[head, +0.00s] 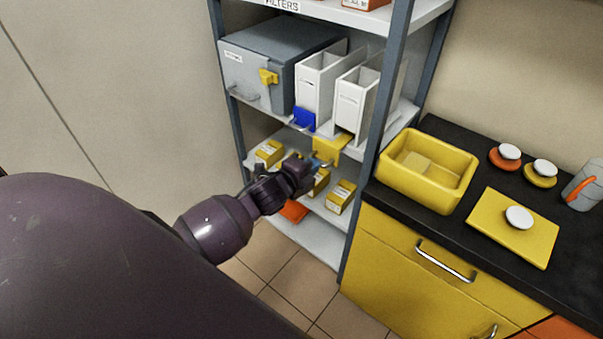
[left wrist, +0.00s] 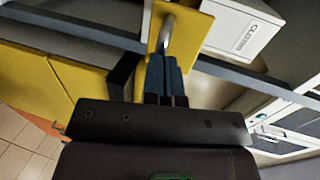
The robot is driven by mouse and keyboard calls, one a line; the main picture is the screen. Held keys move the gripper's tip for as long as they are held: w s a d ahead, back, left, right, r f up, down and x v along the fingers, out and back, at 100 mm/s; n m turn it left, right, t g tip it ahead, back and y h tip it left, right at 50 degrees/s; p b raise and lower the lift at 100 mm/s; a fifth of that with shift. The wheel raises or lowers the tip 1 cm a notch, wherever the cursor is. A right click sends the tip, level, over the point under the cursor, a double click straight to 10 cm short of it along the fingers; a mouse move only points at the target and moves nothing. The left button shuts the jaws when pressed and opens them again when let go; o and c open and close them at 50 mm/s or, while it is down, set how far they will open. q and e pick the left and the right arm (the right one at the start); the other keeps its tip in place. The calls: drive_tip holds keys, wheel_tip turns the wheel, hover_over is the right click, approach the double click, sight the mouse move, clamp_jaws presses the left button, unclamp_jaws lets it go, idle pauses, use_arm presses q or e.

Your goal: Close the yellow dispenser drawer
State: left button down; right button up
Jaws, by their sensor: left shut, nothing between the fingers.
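The yellow dispenser drawer (head: 332,146) sticks out at the foot of the right-hand white dispenser (head: 356,102) on the middle shelf. In the left wrist view its yellow front (left wrist: 193,30) shows with a grey metal handle (left wrist: 167,34). My left gripper (head: 318,163) is shut and empty, right in front of the drawer front. In the left wrist view its blue fingertips (left wrist: 164,62) are together at the lower end of the handle; I cannot tell whether they touch it. The gripper hides part of the drawer front in the head view. My right gripper is not in view.
A second white dispenser (head: 320,82) with a blue drawer (head: 304,119) stands to the left, beside a grey box (head: 278,66). Small yellow boxes (head: 341,196) lie on the shelf below. A shelf post (head: 372,140) and a counter with a yellow bin (head: 455,183) are on the right.

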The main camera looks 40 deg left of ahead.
sight(325, 151)
use_arm(q)
drive_tip(key=x, duration=0.2)
drive_tip(key=r+x, duration=0.1)
drive_tip(key=x, duration=0.4)
drive_tip(key=shift+w+d+r, duration=0.1)
drive_tip(key=shift+w+r, duration=0.2)
drive_tip(key=shift+w, duration=0.3)
drive_tip(key=shift+r, duration=0.25)
drive_tip(key=shift+w, duration=0.1)
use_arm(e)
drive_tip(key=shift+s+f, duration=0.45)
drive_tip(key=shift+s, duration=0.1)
use_arm(q)
drive_tip(key=shift+r, duration=0.1)
